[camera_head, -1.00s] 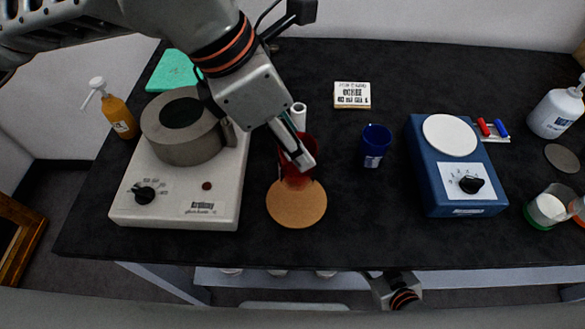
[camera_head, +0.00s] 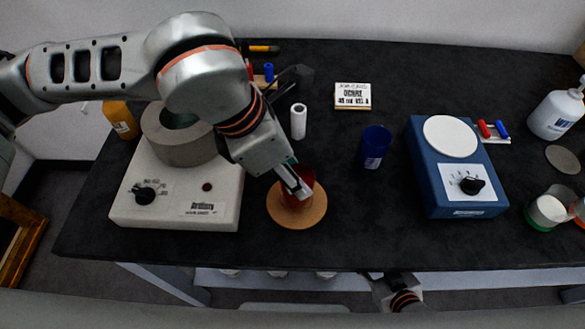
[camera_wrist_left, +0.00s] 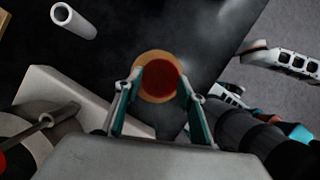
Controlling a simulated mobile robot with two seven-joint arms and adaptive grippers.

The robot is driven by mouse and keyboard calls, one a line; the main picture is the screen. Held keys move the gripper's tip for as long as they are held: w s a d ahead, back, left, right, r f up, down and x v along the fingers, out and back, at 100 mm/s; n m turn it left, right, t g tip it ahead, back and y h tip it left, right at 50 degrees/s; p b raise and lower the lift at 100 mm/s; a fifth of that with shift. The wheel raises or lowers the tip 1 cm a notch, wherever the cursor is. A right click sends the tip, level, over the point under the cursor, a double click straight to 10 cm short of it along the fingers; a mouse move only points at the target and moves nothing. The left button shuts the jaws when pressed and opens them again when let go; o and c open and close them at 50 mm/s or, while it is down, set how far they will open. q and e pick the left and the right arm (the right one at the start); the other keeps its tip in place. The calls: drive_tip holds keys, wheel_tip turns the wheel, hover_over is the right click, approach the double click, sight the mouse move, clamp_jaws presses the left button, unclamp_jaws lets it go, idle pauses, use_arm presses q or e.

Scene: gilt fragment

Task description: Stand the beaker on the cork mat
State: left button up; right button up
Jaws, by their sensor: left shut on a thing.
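The red beaker (camera_head: 304,178) is held in my left gripper (camera_head: 300,190), over the round cork mat (camera_head: 300,219). In the left wrist view the red beaker (camera_wrist_left: 161,80) shows between the two fingers of my left gripper (camera_wrist_left: 160,98), with the cork mat's rim (camera_wrist_left: 146,60) around it. The beaker looks about upright; I cannot tell whether its base touches the mat. My right gripper (camera_head: 392,287) is partly visible below the table's front edge, its jaws unclear.
A white hotplate (camera_head: 180,205) with a grey ring-shaped vessel (camera_head: 178,150) stands left of the mat. A white tube (camera_head: 298,121) stands behind it. A blue cup (camera_head: 374,148) and a blue device (camera_head: 452,165) are to the right. The table front is clear.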

use_arm(q)
drive_tip(key=shift+f, duration=0.2)
drive_tip(key=o, duration=1.5)
drive_tip(key=shift+r, duration=0.1)
drive_tip(key=shift+r, duration=0.2)
drive_tip(key=v, duration=1.1)
drive_tip(key=shift+a+r, duration=0.2)
drive_tip(key=shift+r, duration=0.2)
drive_tip(key=shift+s, duration=0.1)
